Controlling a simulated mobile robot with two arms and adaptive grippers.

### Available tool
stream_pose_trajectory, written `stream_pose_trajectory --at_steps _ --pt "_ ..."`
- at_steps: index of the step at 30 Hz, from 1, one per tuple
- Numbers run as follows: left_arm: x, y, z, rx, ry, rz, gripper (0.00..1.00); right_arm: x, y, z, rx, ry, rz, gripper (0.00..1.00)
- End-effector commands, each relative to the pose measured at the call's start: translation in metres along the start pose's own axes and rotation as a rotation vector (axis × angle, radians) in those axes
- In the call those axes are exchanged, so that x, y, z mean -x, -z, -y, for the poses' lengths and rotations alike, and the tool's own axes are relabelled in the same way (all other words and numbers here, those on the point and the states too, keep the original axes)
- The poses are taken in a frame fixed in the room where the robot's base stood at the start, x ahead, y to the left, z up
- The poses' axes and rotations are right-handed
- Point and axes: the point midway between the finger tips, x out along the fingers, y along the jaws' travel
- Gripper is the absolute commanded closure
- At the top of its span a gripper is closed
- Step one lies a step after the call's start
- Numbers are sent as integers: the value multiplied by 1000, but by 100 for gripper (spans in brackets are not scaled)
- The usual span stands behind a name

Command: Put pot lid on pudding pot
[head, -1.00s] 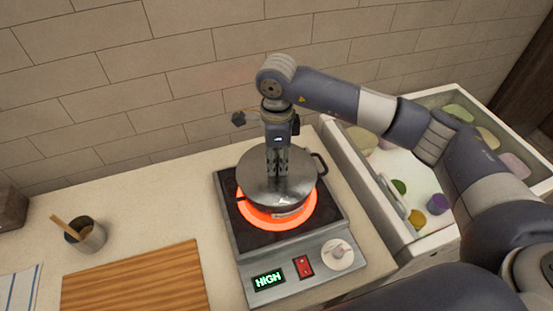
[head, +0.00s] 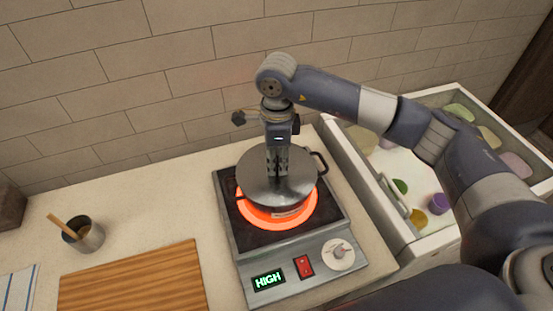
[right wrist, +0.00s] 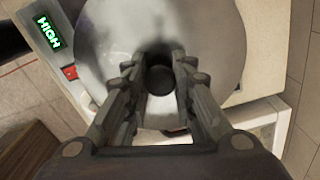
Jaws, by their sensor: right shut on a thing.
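The pot lid (head: 255,182) is a round grey metal disc. It lies level over the pudding pot and appears to rest on its rim; a small gap cannot be ruled out. The pudding pot (head: 321,163) shows mostly as a dark side handle and a strip of wall below the lid. My right gripper (head: 277,173) points straight down at the lid's centre and is shut on its knob. In the right wrist view the dark knob (right wrist: 160,80) sits between the fingers, with the lid (right wrist: 215,45) around it. The pot's inside is hidden. My left gripper is not in view.
The pot stands on a hot plate (head: 240,225) with a glowing red ring and a display reading HIGH. A wooden board (head: 135,280) and a grey cup (head: 88,236) are at left. A white bin (head: 415,185) with colourful items is at right.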

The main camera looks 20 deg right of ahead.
Motion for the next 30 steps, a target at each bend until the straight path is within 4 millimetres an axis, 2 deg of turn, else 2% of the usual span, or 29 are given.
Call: stream_pose_trajectory --at_steps 5,6,9,20,25,30 --pt "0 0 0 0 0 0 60 1 0 0 0 1 1 100" --pt "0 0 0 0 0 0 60 0 0 0 0 1 1 72" --pt "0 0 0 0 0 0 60 0 0 0 0 1 1 53" --pt "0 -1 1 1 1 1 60 2 0 0 0 1 0 53" --pt "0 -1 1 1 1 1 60 24 -1 1 1 4 3 53" --pt "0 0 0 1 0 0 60 61 -1 1 0 5 2 53"
